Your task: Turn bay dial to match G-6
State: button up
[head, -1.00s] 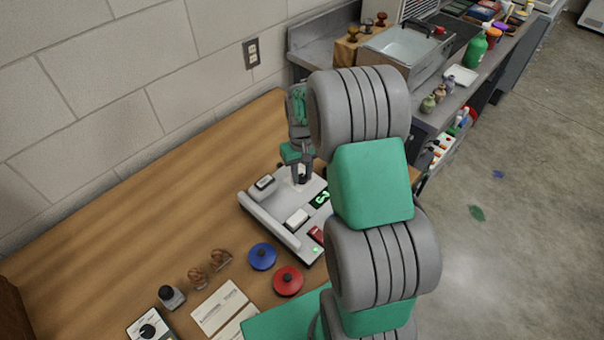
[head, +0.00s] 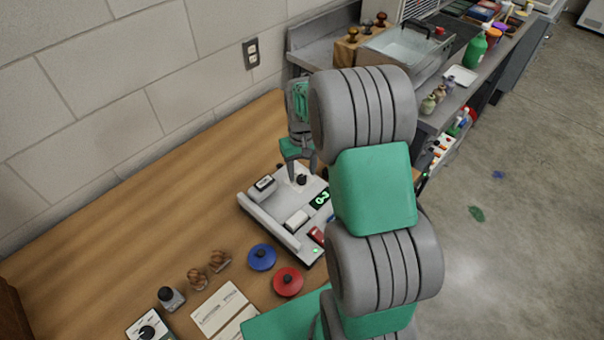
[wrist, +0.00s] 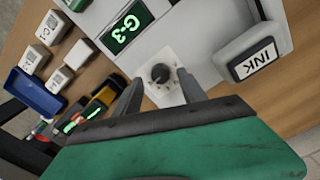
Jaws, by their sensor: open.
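The bay dial (wrist: 160,73) is a small black knob on a pale plate. It also shows in the head view (head: 301,180) on top of the grey console (head: 262,222). The lit green display (wrist: 125,27) beside it reads G-3 in the wrist view; in the head view the display (head: 320,198) is too small to read. My gripper (wrist: 159,80) is open, with one finger on each side of the knob in the picture and a visible gap to it. In the head view, my gripper (head: 294,174) is just above and left of the knob.
An INK pad (wrist: 252,60) sits on the console near the dial. In the wrist view, a blue tray (wrist: 38,94) and several white labelled blocks lie to the left. Blue (head: 262,257) and red (head: 288,281) round knobbed things stand on the wooden table, whose left part is clear.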

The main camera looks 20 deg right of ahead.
notch_tip(320, 180, up, 6)
dwell(0.5)
jog(key=shift+w, duration=0.2)
jog(key=m+g, duration=0.1)
send_over(306, 198)
notch_tip(306, 198, down, 5)
jog(key=shift+r, duration=0.2)
jog(key=s, duration=0.2)
jog(key=s+a, duration=0.1)
jog(key=s, duration=0.1)
jog(key=s+a+r, duration=0.1)
jog(key=s, duration=0.1)
jog(key=shift+s+r, duration=0.1)
jog(key=shift+s, duration=0.05)
jog(key=s+a+r+n+t, duration=0.1)
jog(key=s+a+r+t, duration=0.1)
jog(key=r, duration=0.4)
jog(key=s+a+r+n+t, duration=0.1)
jog(key=s+a+r+t, duration=0.1)
jog(key=a+r, duration=0.3)
jog(key=shift+r, duration=0.35)
